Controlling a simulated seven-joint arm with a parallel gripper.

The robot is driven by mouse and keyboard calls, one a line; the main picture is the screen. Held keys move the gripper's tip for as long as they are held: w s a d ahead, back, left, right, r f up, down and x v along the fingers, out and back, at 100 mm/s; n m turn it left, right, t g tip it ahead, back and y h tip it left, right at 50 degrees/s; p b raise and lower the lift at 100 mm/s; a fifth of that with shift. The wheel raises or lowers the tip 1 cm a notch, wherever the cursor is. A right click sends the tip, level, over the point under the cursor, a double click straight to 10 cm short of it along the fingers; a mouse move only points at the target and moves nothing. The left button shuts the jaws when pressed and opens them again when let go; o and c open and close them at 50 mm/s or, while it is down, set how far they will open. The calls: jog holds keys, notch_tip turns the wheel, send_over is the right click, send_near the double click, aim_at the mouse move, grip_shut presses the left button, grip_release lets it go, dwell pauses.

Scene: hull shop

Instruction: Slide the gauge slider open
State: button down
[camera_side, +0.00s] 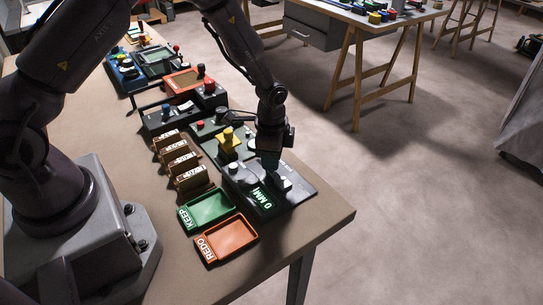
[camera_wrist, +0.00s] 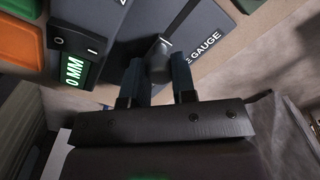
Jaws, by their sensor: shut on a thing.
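The gauge (camera_side: 290,198) is a dark panel near the table's right edge in the side view. Its lit green display (camera_side: 263,197) reads 0 MM, and the same display (camera_wrist: 73,70) shows at the left of the wrist view. The gauge slider (camera_wrist: 158,56) is a grey upright handle on the panel, beside the printed word GAUGE. My gripper (camera_wrist: 158,78) is shut on the slider, with one dark finger on each side of it. In the side view, my gripper (camera_side: 268,160) is low over the gauge and hides where it meets the slider.
A black rocker switch (camera_wrist: 75,42) sits beside the display. A green KEEP tray (camera_side: 208,208) and an orange REDO tray (camera_side: 231,238) lie at the gauge's left. Several brown labelled blocks (camera_side: 190,177) and a panel with a yellow knob (camera_side: 229,142) stand close by.

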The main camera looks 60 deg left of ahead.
jog(key=shift+a, duration=2.15)
jog(key=c, duration=0.9)
grip_release()
jog(key=shift+c, duration=0.2)
jog(key=shift+d+r, duration=0.1)
jog(key=shift+r, duration=0.25)
notch_tip(320, 180, up, 12)
jog(key=shift+r, duration=0.15)
